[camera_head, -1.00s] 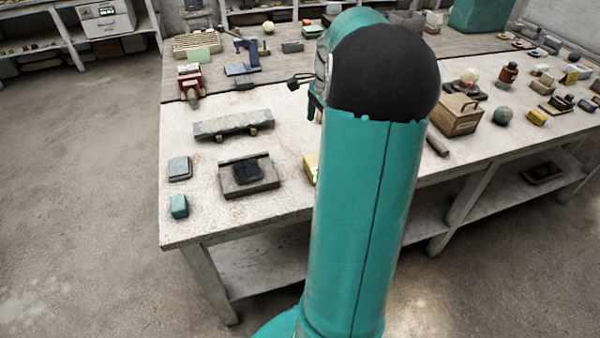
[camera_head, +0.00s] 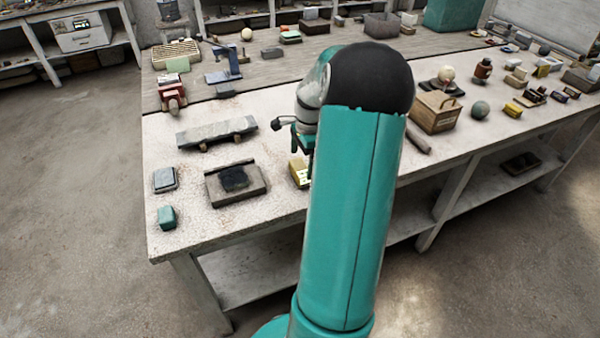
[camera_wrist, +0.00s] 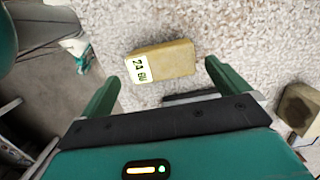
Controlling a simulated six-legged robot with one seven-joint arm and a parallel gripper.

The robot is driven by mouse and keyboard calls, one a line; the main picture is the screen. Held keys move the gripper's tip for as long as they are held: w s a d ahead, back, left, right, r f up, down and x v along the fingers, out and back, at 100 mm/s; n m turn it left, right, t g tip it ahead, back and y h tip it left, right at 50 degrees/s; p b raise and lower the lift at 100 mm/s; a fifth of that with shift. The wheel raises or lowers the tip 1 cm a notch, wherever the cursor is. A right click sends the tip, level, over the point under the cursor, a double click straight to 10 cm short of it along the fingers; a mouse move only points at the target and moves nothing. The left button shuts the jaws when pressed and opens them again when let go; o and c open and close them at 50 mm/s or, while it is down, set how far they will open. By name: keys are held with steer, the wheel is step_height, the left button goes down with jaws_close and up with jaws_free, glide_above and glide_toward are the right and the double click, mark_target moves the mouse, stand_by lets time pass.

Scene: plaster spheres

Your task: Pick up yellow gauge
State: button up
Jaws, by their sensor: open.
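The yellow gauge, a small yellow block with a white end label bearing dark characters (camera_wrist: 165,62), lies on the pale speckled bench top in the wrist view. In the head view the gauge (camera_head: 298,172) is partly hidden behind my arm, near the bench's front edge. My gripper (camera_wrist: 162,71) is open and empty in the wrist view. Its two green fingers point toward the gauge, which lies ahead between their lines. I see no finger touching it. In the head view my arm hides most of the gripper.
A stone tray with a dark pad (camera_head: 250,186) lies left of the gauge. A teal block (camera_head: 167,217) and a grey block (camera_head: 165,179) lie farther left. A grey slab (camera_head: 215,133) lies behind. A wooden box (camera_head: 440,112) stands right of my arm.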

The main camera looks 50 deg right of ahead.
mark_target(300, 166)
steer(key=shift+w+a+f, duration=0.1)
steer(key=shift+w+f, duration=0.05)
steer(key=shift+f, duration=0.8)
steer(key=shift+w+a+f, duration=0.1)
steer(key=shift+f, duration=0.85)
steer(key=c, duration=1)
